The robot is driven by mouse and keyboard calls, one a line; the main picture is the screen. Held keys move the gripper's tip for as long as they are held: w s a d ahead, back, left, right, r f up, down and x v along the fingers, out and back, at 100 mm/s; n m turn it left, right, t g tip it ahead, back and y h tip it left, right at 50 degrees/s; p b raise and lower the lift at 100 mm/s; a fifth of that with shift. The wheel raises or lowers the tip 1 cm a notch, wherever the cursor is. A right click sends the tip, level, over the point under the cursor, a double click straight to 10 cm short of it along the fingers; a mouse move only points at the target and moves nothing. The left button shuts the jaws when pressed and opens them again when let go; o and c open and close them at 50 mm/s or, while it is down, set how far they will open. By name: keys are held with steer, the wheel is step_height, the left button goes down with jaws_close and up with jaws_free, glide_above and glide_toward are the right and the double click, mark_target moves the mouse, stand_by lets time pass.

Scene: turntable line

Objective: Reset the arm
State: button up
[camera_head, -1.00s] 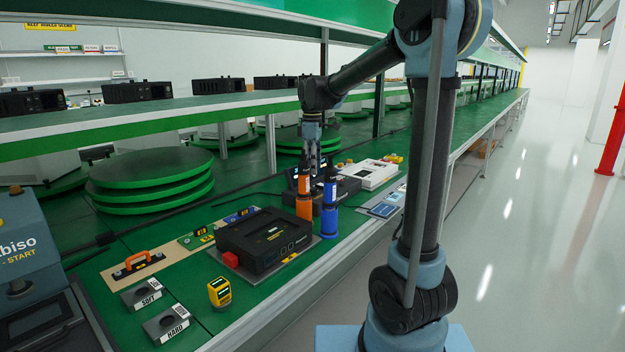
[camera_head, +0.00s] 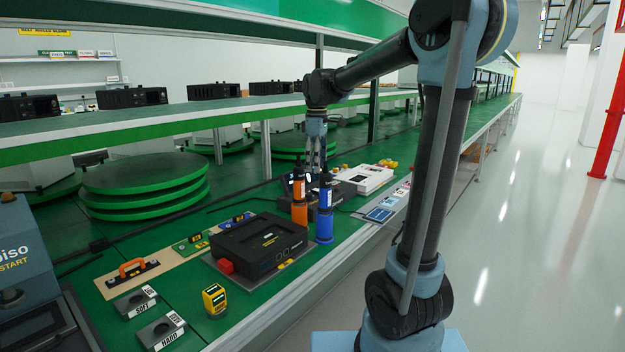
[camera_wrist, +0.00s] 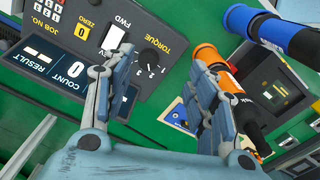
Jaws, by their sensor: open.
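My gripper (camera_head: 317,172) hangs pointing down over the green bench, behind the tops of two upright screwdrivers. In the wrist view my gripper (camera_wrist: 163,62) has its two fingers apart, with nothing held between them. A grey controller box (camera_wrist: 85,22) with a torque dial and count display lies beyond the fingers. The orange screwdriver (camera_head: 299,210) and the blue screwdriver (camera_head: 324,222) stand side by side. In the wrist view the orange one (camera_wrist: 207,56) is close beside the right finger and partly hidden by it; I cannot tell whether they touch. The blue one (camera_wrist: 262,27) is at the upper right.
A black case (camera_head: 250,243) sits in front of the screwdrivers. A yellow meter (camera_head: 214,299) and the SOFT and HARD blocks (camera_head: 162,331) lie nearer. Stacked green turntables (camera_head: 140,172) stand left. A shelf (camera_head: 170,121) runs behind. The floor at right is clear.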

steer(key=s+d+f+m+t, duration=0.1)
steer(key=s+d+f+m, duration=0.25)
steer(key=s+d, duration=0.35)
steer(key=s+d+f+m, duration=0.3)
steer(key=s+d+m, duration=0.15)
steer(key=s, duration=0.45)
steer(key=s+d+f+m, duration=0.3)
steer(key=s+f, duration=0.3)
steer(key=f, duration=0.1)
steer(key=s+d+f+m+t, duration=0.1)
steer(key=s+d+f+m, duration=0.2)
steer(key=s+f, duration=0.3)
steer(key=shift+s+d+f, duration=0.35)
steer(key=shift+s+d, duration=0.15)
steer(key=shift+s, duration=0.1)
steer(key=shift+w+f, duration=0.2)
steer(key=shift+w, duration=0.25)
